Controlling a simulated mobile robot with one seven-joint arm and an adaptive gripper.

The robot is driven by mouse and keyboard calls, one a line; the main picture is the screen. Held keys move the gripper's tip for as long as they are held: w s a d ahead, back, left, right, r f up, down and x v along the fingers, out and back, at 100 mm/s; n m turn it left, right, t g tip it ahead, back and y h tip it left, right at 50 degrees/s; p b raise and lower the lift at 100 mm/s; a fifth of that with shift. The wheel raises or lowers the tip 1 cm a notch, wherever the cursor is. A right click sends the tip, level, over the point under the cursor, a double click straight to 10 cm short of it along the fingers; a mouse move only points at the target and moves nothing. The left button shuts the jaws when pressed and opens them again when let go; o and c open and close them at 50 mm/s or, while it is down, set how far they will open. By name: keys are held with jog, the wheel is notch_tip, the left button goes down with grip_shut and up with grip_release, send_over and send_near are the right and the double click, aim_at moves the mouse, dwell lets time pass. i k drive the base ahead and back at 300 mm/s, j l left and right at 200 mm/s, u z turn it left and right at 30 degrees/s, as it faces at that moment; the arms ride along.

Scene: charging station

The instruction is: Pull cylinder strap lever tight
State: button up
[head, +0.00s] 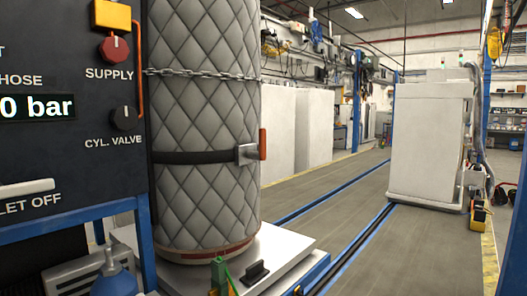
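The cylinder (207,115) stands upright at left centre of the head view in a grey quilted cover. A dark strap (190,157) wraps around its lower half. A grey buckle (246,153) sits at the strap's right end, with an orange-red lever (263,144) upright on its outer side. Whether the strap is tight cannot be told. A chain (200,74) crosses the cylinder higher up. My gripper is not in view.
A dark control panel (60,150) with a red supply knob and black cylinder valve knob stands close at left. The cylinder rests on a white platform (285,255). A white cabinet (425,145) stands at right. The floor between is clear.

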aim_at(261, 156)
jog(key=i+j+z, duration=0.2)
jog(key=z, duration=0.2)
jog(key=i+j+z, duration=0.25)
jog(key=z, duration=0.2)
